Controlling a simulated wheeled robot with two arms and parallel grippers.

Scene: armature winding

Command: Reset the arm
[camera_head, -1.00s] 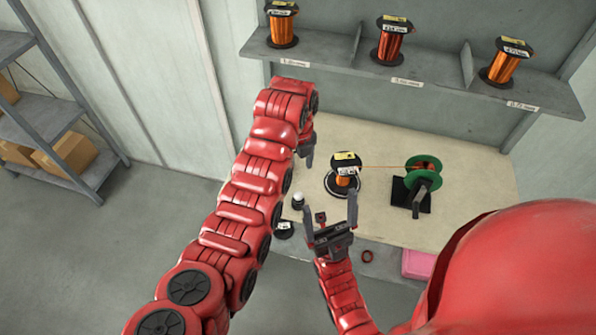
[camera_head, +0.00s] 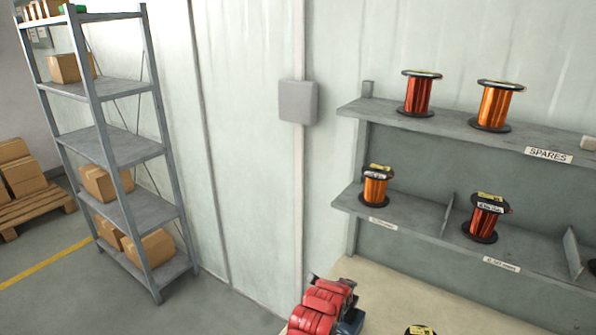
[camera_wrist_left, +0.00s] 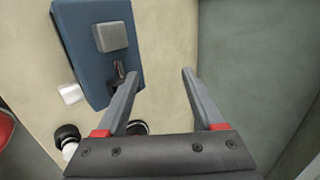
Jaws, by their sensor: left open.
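My left arm (camera_head: 322,307) shows at the bottom of the head view, over the back left corner of the bench (camera_head: 372,282). My left gripper (camera_wrist_left: 160,74) shows in the left wrist view, with its two fingers apart and nothing between them. Its left finger overlaps the lower edge of a blue plate (camera_wrist_left: 82,50) that carries a grey block (camera_wrist_left: 110,37). I cannot tell whether the finger touches the plate. My right gripper is outside both views.
A wall shelf (camera_head: 405,222) holds labelled copper wire spools (camera_head: 375,186), with spare spools (camera_head: 496,105) above. Another spool top (camera_head: 420,330) shows at the bottom edge. A grey rack (camera_head: 130,148) with boxes stands left. Small white and black items (camera_wrist_left: 68,135) lie near my left gripper.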

